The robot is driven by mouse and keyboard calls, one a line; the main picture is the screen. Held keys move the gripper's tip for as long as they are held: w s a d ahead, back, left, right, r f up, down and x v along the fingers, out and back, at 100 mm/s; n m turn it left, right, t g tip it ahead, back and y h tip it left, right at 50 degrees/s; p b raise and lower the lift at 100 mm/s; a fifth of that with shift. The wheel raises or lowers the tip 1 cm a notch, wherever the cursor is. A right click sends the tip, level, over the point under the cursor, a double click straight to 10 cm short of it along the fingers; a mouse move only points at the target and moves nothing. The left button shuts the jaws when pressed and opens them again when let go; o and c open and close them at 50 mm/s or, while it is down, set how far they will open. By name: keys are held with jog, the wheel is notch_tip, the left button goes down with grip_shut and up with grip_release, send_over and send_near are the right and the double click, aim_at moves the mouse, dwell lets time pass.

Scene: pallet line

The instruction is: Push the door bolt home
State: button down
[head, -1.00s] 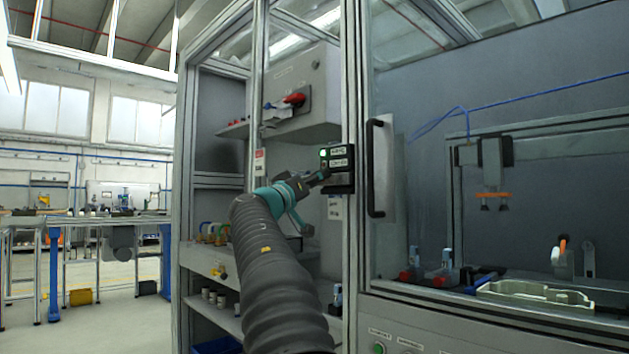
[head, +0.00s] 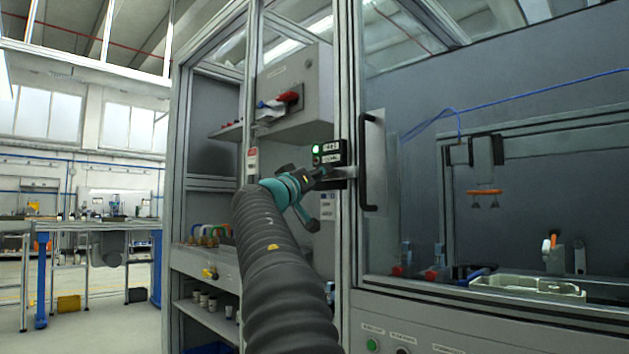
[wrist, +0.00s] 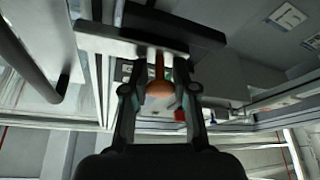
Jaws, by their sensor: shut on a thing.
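The door bolt (wrist: 128,42) is a pale metal bar with a round orange-brown knob (wrist: 160,88) hanging from it in the wrist view. My gripper (wrist: 158,72) has one finger on each side of the knob and is shut on it. In the head view my gripper (head: 327,174) reaches the black lock box (head: 341,158) on the frame post. The pale bar shows there to the right of the fingertips, reaching toward the door (head: 373,150). The knob is hidden by the gripper in the head view. A green lamp shows on the box.
A black door handle (head: 366,163) stands just right of the lock box; it also shows in the wrist view (wrist: 30,60). A grey cabinet with a red switch (head: 289,97) is behind to the left. Shelves with small items lie below.

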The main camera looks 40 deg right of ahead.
jog(key=shift+s, duration=0.2)
jog(key=c, duration=0.9)
grip_release()
jog(key=shift+s+d, duration=0.1)
jog(key=shift+s, duration=0.05)
jog(key=shift+a+f, duration=0.15)
jog(key=shift+a, duration=0.4)
jog(key=v, duration=1.1)
